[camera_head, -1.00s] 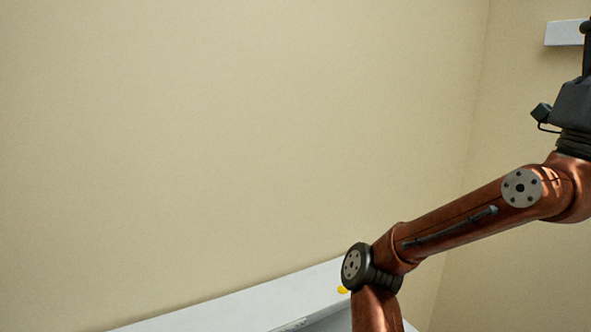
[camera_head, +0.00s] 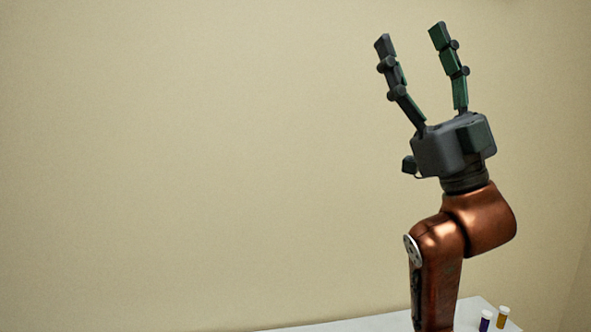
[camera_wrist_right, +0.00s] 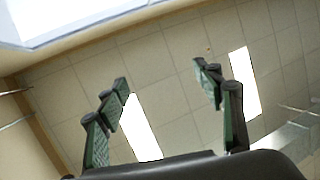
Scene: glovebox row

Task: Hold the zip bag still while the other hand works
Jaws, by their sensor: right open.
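My right gripper (camera_head: 412,38) is raised high in front of the beige wall in the head view, fingers pointing up and spread apart, with nothing between them. In the right wrist view its open fingers (camera_wrist_right: 167,85) stand against the ceiling, also empty. The zip bag is in neither view. My left gripper is not in view.
A white surface (camera_head: 383,322) shows at the bottom of the head view. On its right part stand a purple vial (camera_head: 485,321) and an amber vial (camera_head: 502,318) with white caps. The wall (camera_head: 180,160) fills the rest. The ceiling (camera_wrist_right: 170,85) has bright light panels.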

